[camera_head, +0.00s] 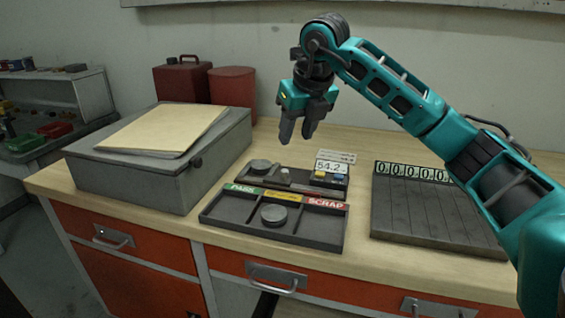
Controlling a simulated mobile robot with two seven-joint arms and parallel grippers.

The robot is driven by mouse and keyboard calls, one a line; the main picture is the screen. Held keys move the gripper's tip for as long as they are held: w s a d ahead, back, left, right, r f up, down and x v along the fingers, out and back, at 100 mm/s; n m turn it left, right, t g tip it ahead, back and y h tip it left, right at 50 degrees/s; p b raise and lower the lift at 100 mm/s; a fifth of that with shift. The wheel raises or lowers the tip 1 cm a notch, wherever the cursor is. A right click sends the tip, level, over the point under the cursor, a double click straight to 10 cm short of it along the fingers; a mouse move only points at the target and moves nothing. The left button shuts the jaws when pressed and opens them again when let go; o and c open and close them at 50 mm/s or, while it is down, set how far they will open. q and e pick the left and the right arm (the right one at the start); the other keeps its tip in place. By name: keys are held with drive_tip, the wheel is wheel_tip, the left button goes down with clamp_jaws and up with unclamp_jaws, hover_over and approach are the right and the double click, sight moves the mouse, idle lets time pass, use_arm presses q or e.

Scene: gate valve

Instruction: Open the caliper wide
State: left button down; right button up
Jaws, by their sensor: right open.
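What looks like the caliper is a dark, low fixture (300,183) on the bench behind the sorting tray. It carries a grey round piece (262,166), a small light block (285,174) and a yellow-topped part (320,176) at its right end. A display (332,167) reading 54.2 stands at that end. The jaw gap is too small to make out. My right gripper (297,134) hangs open and empty, fingers down, above and behind the fixture, touching nothing. My left gripper is not in view.
The sorting tray (217,212) has PASS, a yellow-labelled middle and SCRAP sections; a grey disc (274,214) lies in the middle one. A grooved dark board (425,218) with a row of zeros stands right. A grey box (140,182) with folders stands left. Red containers (232,87) stand behind.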

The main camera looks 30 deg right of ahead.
sight(285, 170)
drive_tip(key=x, duration=1.1)
drive_tip(key=shift+s+a, duration=0.1)
drive_tip(key=shift+c, duration=0.3)
clamp_jaws()
